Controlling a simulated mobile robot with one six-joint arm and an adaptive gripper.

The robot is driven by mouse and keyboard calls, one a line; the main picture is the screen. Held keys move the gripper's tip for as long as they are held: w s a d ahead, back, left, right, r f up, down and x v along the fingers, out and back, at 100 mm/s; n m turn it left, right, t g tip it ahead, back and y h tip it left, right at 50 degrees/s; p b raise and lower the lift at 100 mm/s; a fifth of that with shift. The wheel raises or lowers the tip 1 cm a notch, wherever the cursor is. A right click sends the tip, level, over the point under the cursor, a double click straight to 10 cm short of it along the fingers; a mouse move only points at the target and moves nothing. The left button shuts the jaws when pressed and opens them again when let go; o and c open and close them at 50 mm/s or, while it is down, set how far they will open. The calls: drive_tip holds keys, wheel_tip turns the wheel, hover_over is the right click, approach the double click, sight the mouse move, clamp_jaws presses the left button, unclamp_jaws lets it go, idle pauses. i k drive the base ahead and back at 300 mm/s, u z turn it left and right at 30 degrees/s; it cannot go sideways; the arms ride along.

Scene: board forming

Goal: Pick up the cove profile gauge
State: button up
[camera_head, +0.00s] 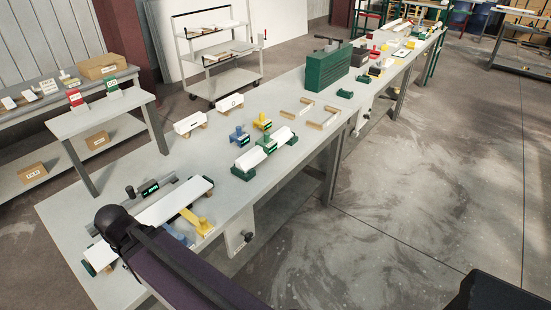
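I cannot tell which piece is the cove profile gauge, because the labels are too small to read. Small gauge-like pieces stand mid-bench: a blue one (238,136), a yellow one (262,122) and another yellow one (287,115). Nearer, a yellow piece (198,221) and a blue piece (176,234) lie beside a long white board (172,204). My dark arm crosses the near end of the bench and hides part of it. My gripper cannot be made out.
The long grey bench (215,172) also carries white blocks on green supports (249,161), wooden brackets (297,107) and a large green box (328,68). A side table (100,115) stands left and a shelf cart (222,55) behind. The floor at right is open.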

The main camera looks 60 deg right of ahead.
sight(270, 146)
drive_tip(key=k, duration=1.7)
drive_tip(key=z, duration=1.15)
drive_tip(key=i, duration=1)
drive_tip(key=u, duration=0.05)
